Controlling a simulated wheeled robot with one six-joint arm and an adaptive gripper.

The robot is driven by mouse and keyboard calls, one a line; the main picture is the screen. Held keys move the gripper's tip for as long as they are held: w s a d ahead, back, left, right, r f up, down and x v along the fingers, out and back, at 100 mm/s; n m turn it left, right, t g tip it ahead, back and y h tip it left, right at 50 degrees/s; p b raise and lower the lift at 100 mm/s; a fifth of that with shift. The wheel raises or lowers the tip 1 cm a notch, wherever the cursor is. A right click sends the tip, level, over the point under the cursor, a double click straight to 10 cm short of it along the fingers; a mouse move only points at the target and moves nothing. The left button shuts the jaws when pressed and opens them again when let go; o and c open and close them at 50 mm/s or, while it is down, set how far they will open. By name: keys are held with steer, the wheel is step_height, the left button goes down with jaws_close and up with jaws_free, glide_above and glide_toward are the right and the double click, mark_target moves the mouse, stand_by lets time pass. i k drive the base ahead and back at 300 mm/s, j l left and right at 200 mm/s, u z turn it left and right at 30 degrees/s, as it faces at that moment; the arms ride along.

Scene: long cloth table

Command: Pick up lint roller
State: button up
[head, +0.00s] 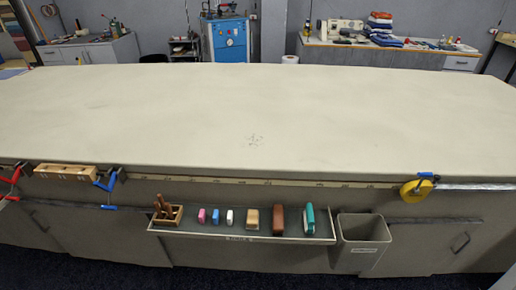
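No lint roller can be told for certain at this size. A shelf tray (190,231) on the table's front side holds several small items. A teal and white item (309,219) lies at its right end, a brown block (278,220) and a tan block (252,219) left of it. Further left are small white (230,216), blue (215,216) and pink (202,215) items. My gripper is not in view.
The long cloth table (180,115) has a wide bare top. A wooden holder (168,214) stands at the tray's left end, a grey bin (362,245) right of it. Red and blue clamps (107,181) and a yellow tape (417,189) sit along the front edge.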

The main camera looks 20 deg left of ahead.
mark_target(309, 218)
steer(key=i+u, duration=0.35)
steer(key=i+l+u, duration=0.2)
steer(key=i+u, duration=0.2)
steer(key=i+l+u, duration=0.35)
steer(key=k+j, duration=0.1)
